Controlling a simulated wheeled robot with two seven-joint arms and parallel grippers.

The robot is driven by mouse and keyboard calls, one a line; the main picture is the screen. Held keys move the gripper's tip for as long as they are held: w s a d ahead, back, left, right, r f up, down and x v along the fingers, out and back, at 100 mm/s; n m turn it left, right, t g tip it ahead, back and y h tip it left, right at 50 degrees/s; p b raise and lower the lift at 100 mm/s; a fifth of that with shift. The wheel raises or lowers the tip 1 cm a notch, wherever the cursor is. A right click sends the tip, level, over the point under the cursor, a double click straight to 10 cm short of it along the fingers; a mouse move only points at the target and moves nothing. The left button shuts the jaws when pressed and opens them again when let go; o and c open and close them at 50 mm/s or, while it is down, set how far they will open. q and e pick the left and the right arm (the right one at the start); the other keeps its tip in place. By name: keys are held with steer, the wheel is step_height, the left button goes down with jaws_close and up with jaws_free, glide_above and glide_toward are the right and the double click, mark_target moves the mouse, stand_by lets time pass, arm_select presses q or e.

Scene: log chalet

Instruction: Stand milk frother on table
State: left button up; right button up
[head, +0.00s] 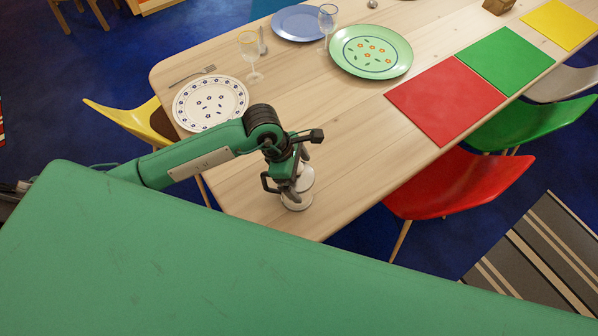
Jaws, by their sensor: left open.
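The wooden table (345,130) fills the upper middle of the head view. My left gripper (296,180) is over the table's near left part, pointing down, with its jaws open. A small item with a pale round base, which appears to be the milk frother (297,203), stands upright on the tabletop right at the gripper. The gripper hides most of its upper part. I cannot tell whether the fingers touch it. My right gripper is not in view.
A white patterned plate (210,103), a fork (193,75), wine glasses (250,55), a blue plate (299,23) and a green plate (371,51) stand farther back. Red (445,100) and green (506,60) mats lie right. A red chair (460,185) is at the table's edge.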

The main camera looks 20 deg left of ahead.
arm_select(q)
steer(key=shift+a+r, duration=0.15)
steer(key=shift+r, duration=0.15)
steer(key=b+v, duration=0.3)
steer(key=v, duration=0.8)
steer(key=shift+r+b, duration=0.3)
